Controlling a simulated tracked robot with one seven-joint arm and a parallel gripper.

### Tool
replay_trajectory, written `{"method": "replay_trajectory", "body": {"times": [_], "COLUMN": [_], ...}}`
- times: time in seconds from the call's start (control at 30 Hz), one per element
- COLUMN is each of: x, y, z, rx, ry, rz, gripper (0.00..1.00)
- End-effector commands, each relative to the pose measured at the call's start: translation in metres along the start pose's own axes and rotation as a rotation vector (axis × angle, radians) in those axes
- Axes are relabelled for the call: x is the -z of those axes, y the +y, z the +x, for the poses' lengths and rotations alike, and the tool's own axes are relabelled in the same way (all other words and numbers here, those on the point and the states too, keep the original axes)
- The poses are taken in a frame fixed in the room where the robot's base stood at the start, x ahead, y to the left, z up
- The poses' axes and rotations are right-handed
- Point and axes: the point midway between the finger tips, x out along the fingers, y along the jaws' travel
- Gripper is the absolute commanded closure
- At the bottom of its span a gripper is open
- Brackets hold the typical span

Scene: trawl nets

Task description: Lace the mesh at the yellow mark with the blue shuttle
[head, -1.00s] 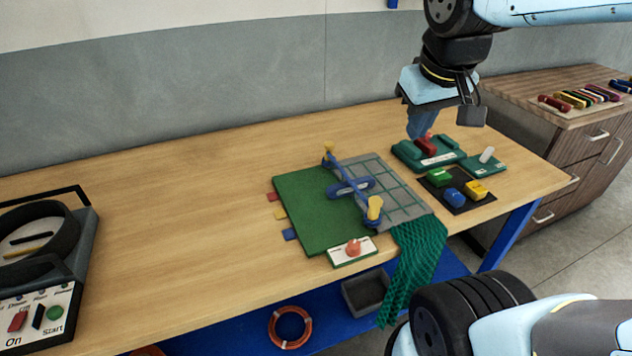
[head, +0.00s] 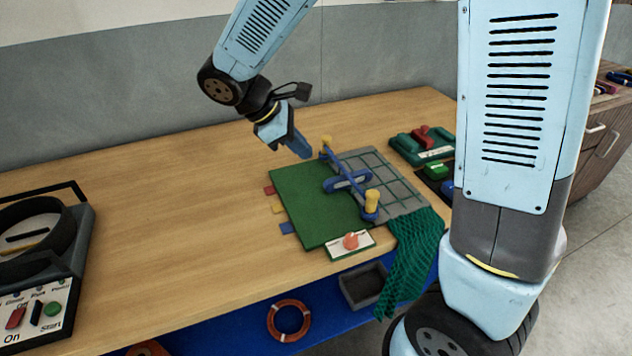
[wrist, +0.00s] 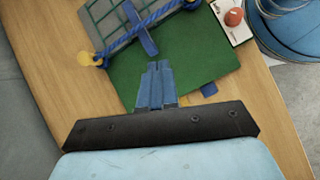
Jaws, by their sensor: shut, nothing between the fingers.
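My gripper (head: 303,151) is shut and empty above the far-left corner of a green mat (head: 308,208); its blue fingers also show in the wrist view (wrist: 157,70). A yellow tab (head: 278,209) lies between a red and a blue tab on the mat's left edge. A grey panel with a green mesh grid (head: 388,174) adjoins the mat. A blue bar with yellow knobs crosses their border, with an oblong blue piece (head: 347,182) at its middle. A blue block (head: 447,187) on the dark pad is partly hidden by my arm. I cannot tell which blue piece is the shuttle.
A red button (head: 351,241) sits on a white plate at the mat's front edge. Green netting (head: 412,262) hangs over the table edge. A green base with a red block (head: 424,137) stands right. A control box (head: 40,285) stands left; the table between is clear.

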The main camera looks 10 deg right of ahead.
Motion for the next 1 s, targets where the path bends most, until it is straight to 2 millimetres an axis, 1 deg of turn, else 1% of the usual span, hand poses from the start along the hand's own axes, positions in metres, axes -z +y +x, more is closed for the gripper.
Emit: {"method": "replay_trajectory", "body": {"times": [0.03,0.1,0.2,0.3,0.4,0.57,0.67,0.77,1.0], "x": [0.018,0.038,0.062,0.079,0.09,0.093,0.092,0.089,0.082], "y": [-0.001,-0.003,-0.006,-0.008,-0.01,-0.01,-0.009,-0.007,-0.002], "z": [0.001,0.002,0.004,0.005,0.005,0.012,0.022,0.038,0.08], "rx": [-0.014,-0.034,-0.059,-0.078,-0.089,-0.095,-0.093,-0.093,-0.091], "ry": [-0.031,-0.068,-0.113,-0.145,-0.165,-0.176,-0.176,-0.175,-0.176], "rz": [-0.068,-0.15,-0.244,-0.31,-0.351,-0.37,-0.37,-0.37,-0.369], "gripper": [1.0,1.0,1.0,1.0,1.0,1.0,1.0,1.0,1.0]}}
